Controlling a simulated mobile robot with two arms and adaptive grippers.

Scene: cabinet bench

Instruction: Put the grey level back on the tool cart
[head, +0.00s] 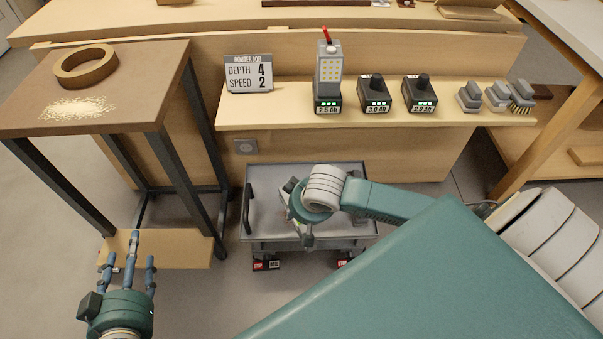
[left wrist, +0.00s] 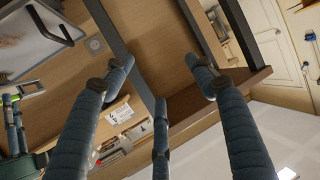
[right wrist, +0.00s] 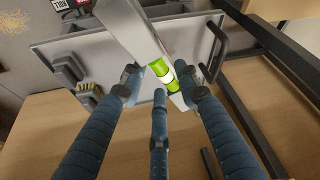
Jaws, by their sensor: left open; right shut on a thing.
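The grey level (right wrist: 128,28), with a bright green section near its middle, is between the fingers of my right gripper (right wrist: 165,78) in the right wrist view. My right gripper is shut on it, over the grey tray of the tool cart (right wrist: 192,28). Whether the level touches the tray cannot be told. In the head view, the cart (head: 262,205) stands on the floor in front of the bench, and my right gripper (head: 305,230) and arm hide most of the level. My left gripper (head: 127,255) is open and empty, left of the cart; its spread fingers (left wrist: 160,95) fill the left wrist view.
A side table (head: 130,125) with a tape ring (head: 85,65) and sawdust stands left of the cart. The bench shelf (head: 290,118) behind holds a sign (head: 249,74), several battery items (head: 375,95) and brushes (head: 497,97). The cart has a dark handle (head: 247,208) at its left.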

